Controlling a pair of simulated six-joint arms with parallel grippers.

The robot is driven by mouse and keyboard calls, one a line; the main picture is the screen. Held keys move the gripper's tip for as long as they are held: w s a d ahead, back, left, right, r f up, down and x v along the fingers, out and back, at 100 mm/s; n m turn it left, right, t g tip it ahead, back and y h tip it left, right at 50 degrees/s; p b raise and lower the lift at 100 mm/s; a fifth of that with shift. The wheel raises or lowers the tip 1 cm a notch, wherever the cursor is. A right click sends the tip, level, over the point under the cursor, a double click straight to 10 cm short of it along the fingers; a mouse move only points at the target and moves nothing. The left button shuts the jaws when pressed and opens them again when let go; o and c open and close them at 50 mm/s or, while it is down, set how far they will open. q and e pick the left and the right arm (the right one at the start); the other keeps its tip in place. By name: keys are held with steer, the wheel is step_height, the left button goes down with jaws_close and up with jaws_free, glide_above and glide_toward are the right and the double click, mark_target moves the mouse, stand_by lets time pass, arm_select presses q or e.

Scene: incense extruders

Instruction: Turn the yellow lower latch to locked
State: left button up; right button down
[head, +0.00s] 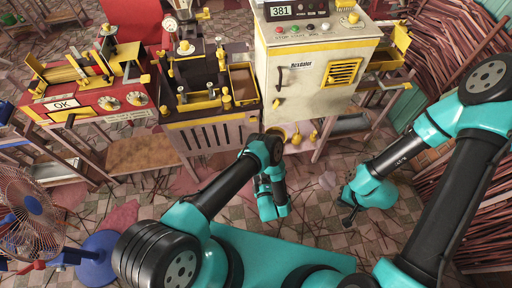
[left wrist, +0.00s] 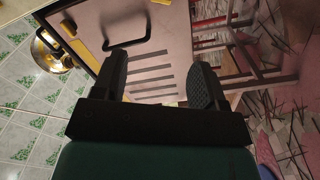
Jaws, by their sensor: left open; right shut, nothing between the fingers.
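A small yellow latch (head: 277,103) sits low on the front of the white cabinet (head: 300,75), below a black handle (head: 279,78). I cannot tell how far it is turned. My left arm reaches up in front of the machines, and its fingers do not show clearly in the head view. In the left wrist view my left gripper (left wrist: 162,80) is open and empty, facing a slotted panel (left wrist: 150,75) with a black handle (left wrist: 142,45) and a small yellow piece beside it. My right gripper (head: 348,217) is shut and empty, low over the floor at the right, well away from the latch.
A slotted middle machine (head: 215,138) and a red machine (head: 105,100) stand left of the cabinet. Yellow valves hang under the cabinet. A fan (head: 30,215) is at the lower left. Bundles of red sticks (head: 440,45) fill the right side. Tiled floor lies open between my arms.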

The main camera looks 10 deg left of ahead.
arm_select(q)
steer(key=x, duration=1.7)
steer(key=shift+w+a, duration=0.2)
steer(key=c, duration=0.9)
